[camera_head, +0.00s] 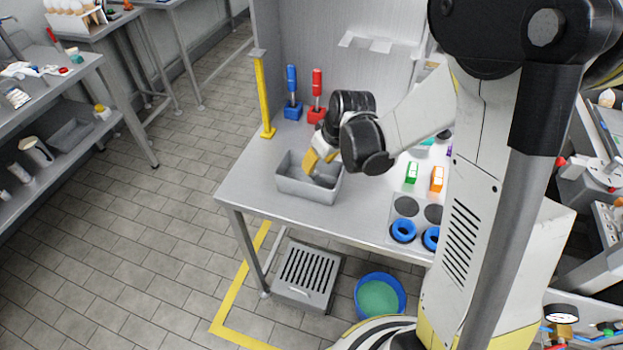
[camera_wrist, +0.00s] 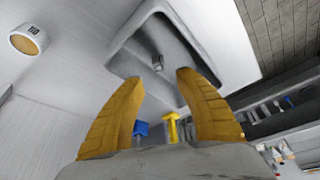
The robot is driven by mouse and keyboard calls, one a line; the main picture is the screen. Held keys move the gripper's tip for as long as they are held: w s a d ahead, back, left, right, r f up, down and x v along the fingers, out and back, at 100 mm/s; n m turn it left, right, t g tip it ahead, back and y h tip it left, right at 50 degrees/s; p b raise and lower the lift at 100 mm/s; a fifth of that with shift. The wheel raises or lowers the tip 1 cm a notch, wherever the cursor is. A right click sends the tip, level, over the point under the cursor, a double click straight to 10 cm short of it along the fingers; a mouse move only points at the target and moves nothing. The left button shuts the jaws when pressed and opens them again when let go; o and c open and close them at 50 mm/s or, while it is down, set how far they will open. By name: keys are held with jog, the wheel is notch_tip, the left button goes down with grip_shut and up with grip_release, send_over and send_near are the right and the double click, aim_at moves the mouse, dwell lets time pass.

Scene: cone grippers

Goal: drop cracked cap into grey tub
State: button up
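The grey tub (camera_head: 325,192) stands on the left part of the metal table. It also shows in the wrist view (camera_wrist: 232,72), beyond my fingertips. My gripper (camera_head: 312,165) is over the tub, with its yellow fingers pointing down toward it. In the wrist view my gripper (camera_wrist: 157,82) has its two fingers well apart, with nothing held between them. A small grey piece (camera_wrist: 157,63) shows against the tub's inside, beyond the fingertips. I cannot tell whether it is the cracked cap; no crack is visible at this size.
Blue (camera_head: 292,90) and red (camera_head: 317,90) handled tools stand in holders behind the tub. A yellow post (camera_head: 264,97) rises at the table's left edge. Green (camera_head: 411,173) and orange (camera_head: 437,179) blocks and blue rings (camera_head: 403,232) lie to the right.

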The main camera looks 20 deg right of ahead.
jog(key=v, duration=1.2)
jog(key=s+a+r+m+t+h+b, duration=0.1)
jog(key=s+a+m+t+b, duration=0.1)
jog(key=s, duration=1.2)
jog(key=shift+s+r+m+t+h+b, duration=0.15)
jog(key=shift+s+m+t+h+b, duration=0.3)
jog(key=shift+m+b, duration=0.55)
